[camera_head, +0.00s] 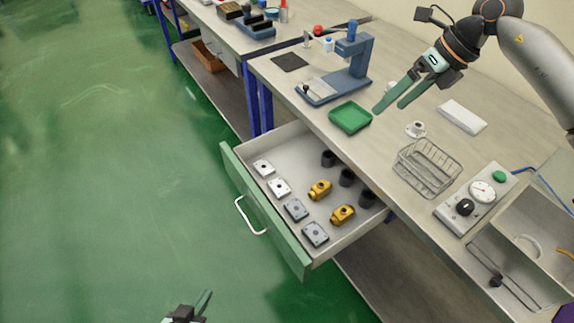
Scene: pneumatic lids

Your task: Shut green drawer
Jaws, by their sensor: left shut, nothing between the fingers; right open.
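The green-fronted drawer (273,225) stands pulled well out from under the workbench, and its grey inside shows. It has a white bar handle (248,215) on its front. Inside lie several flat grey and white plates (296,209), yellow fittings (319,190) and black cylinders (346,178). My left gripper (205,297) is at the bottom edge of the view, shut and empty, apart from the drawer front. Most of its arm is out of view. My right gripper (388,107) is open and empty above the bench, near the green tray.
On the bench are a green tray (350,117), a blue press (345,72), a wire basket (428,167), a white cup (416,128) and a gauge box (475,197). Another bench stands at the top. The green floor left of the drawer is clear.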

